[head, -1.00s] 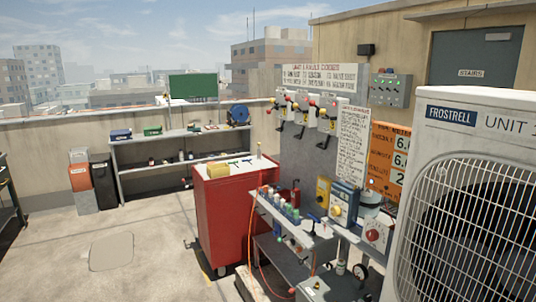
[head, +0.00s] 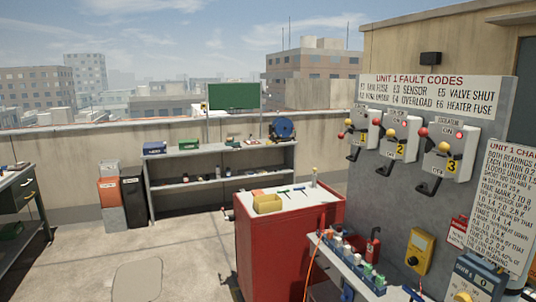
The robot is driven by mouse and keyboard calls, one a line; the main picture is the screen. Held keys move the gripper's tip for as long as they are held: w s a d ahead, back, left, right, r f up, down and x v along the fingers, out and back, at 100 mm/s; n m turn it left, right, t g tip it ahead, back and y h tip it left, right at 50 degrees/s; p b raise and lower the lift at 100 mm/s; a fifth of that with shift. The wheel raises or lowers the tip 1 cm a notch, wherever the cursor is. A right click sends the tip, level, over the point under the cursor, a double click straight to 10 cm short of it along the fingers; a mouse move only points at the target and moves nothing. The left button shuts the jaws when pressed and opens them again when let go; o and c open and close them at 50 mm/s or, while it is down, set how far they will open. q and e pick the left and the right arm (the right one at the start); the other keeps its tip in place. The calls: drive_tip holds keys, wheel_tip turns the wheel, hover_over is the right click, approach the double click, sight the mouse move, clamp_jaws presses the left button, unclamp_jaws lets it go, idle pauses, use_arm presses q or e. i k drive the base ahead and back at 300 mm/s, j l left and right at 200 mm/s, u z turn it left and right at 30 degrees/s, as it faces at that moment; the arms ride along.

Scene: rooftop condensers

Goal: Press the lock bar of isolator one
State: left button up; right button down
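Isolator one (head: 362,128) is the leftmost of three grey switch boxes on the grey panel, marked with a yellow 1. It has a small red light, a red-knobbed lever at its left side and a black bar (head: 354,152) below it. Isolator two (head: 398,136) and isolator three (head: 446,154) hang to its right, each with a red-knobbed lever and black bar. I cannot tell how far any bar is pressed. Neither of my grippers shows in the head view.
A narrow bench (head: 352,274) with bottles and meters runs below the isolators. Grey shelves (head: 220,186) line the back wall. The floor at left is open.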

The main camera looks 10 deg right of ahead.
sight(347, 122)
drive_tip(key=i, duration=0.85)
drive_tip(key=i+j+z, duration=0.15)
drive_tip(key=i, duration=0.7)
drive_tip(key=i+j+z, duration=0.1)
drive_tip(key=i+z, duration=0.2)
drive_tip(key=i+j+z, duration=0.35)
drive_tip(key=i, duration=0.15)
drive_tip(key=i+j+z, duration=0.3)
drive_tip(key=i+l, duration=0.05)
drive_tip(key=i, duration=0.05)
